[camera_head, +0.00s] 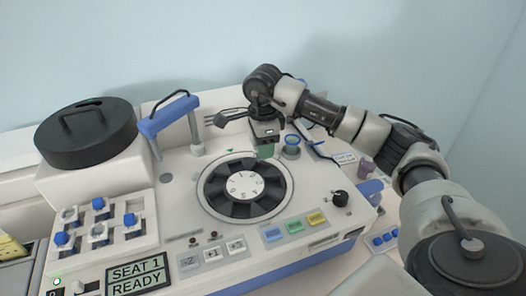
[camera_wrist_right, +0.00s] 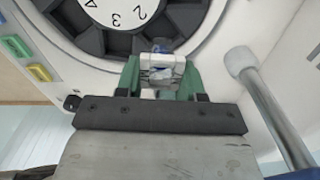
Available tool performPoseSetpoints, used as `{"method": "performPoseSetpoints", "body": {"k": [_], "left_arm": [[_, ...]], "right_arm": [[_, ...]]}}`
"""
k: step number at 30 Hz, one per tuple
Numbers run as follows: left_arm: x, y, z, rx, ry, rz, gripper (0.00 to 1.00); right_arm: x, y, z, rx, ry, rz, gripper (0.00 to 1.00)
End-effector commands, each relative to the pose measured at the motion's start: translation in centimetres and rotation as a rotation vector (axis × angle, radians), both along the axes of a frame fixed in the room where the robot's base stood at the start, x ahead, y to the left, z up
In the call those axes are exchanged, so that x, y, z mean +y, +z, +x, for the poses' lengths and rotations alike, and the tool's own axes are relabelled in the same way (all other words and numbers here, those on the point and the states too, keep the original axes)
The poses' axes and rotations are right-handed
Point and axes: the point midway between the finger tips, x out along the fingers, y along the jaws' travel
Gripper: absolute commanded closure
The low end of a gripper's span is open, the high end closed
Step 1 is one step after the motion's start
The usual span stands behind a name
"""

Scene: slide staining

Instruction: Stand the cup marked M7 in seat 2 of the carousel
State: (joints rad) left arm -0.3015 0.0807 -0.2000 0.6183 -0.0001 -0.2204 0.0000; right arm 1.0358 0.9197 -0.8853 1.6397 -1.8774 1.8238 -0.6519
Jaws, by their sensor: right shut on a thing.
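The carousel (camera_head: 214,191) is a dark ring of wedge-shaped seats around a white numbered hub (camera_head: 244,185), set in the top of the white machine. In the right wrist view the hub (camera_wrist_right: 118,10) shows a 2, 3 and 4. My right gripper (camera_head: 266,150) is above the back right edge of the carousel. Its green fingers (camera_wrist_right: 160,80) are shut on a small whitish cup (camera_wrist_right: 161,66) with dark blue on it. My left gripper is not in view.
A display (camera_head: 138,275) reads SEAT 1 READY. A rack with blue-topped pieces (camera_head: 98,203) stands at left, beside a dark round lid (camera_head: 86,133). A black knob (camera_head: 339,198) stands at right.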

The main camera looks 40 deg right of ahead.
Motion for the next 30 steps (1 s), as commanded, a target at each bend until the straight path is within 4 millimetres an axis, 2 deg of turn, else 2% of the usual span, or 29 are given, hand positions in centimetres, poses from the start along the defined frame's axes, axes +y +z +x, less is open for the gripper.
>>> {"method": "performPoseSetpoints", "body": {"k": [6, 10, 18, 30], "left_arm": [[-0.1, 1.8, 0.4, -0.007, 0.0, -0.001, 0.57], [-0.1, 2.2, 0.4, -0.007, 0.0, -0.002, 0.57], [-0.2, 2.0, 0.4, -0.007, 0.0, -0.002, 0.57], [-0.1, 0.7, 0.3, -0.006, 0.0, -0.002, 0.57]], "right_arm": [[0.1, -2.5, 0.0, 0.006, 0.0, -0.001, 0.84], [0.0, -3.9, 0.0, 0.004, 0.0, -0.002, 0.84], [0.0, -4.2, 0.1, 0.0, 0.0, -0.001, 0.84], [0.0, -5.5, 0.1, 0.002, 0.0, -0.002, 0.84]]}}
